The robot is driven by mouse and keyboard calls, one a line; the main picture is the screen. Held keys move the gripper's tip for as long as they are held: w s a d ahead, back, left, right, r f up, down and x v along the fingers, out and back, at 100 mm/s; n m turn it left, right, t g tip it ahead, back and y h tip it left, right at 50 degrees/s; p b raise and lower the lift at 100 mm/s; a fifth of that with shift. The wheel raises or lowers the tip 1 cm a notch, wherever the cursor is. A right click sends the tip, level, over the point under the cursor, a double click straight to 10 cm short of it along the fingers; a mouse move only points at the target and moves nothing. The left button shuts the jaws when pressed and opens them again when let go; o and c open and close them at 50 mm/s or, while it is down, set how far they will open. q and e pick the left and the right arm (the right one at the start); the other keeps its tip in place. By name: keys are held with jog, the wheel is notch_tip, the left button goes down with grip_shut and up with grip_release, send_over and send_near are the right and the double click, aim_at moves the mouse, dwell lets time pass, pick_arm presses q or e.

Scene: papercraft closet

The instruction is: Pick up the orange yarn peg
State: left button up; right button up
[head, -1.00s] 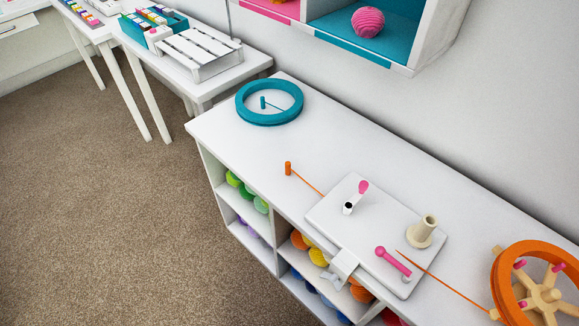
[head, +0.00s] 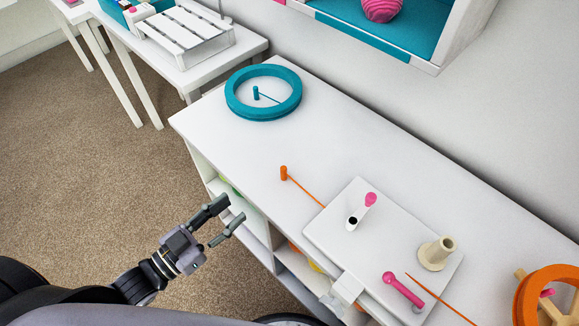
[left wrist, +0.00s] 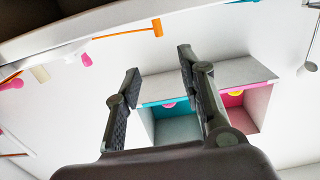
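The orange yarn peg (head: 284,173) stands upright on the white cabinet top (head: 225,145), with an orange strand running from it to the white board. It also shows in the left wrist view (left wrist: 157,27), near the top, beyond my fingertips. My left gripper (head: 229,209) is in front of the cabinet, to the lower left of the peg, apart from it. In the left wrist view my left gripper (left wrist: 158,62) has its fingers spread with nothing between them. My right gripper is not in view.
A teal ring (head: 232,103) lies at the cabinet's far end. A white board (head: 334,225) holds a pink crank handle (head: 403,290) and a cream spool (head: 436,252). An orange wheel (head: 525,300) stands at right. A wall shelf (head: 440,50) hangs behind. The cabinet top around the peg is clear.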

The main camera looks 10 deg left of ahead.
pick_arm(q)
send_near(283, 168)
jog(key=x, duration=0.4)
jog(key=shift+a, duration=0.1)
jog(key=shift+f+p+x, duration=0.15)
jog(key=shift+p+x, duration=0.15)
jog(key=shift+x, duration=1.3)
jog(key=shift+f+p+x, duration=0.15)
jog(key=shift+p+x, duration=0.1)
jog(key=shift+x, duration=1.35)
jog(key=shift+s, duration=0.1)
jog(key=shift+c, duration=0.6)
jog(key=c, duration=0.7)
jog(key=shift+r, duration=0.1)
jog(key=shift+c, duration=0.2)
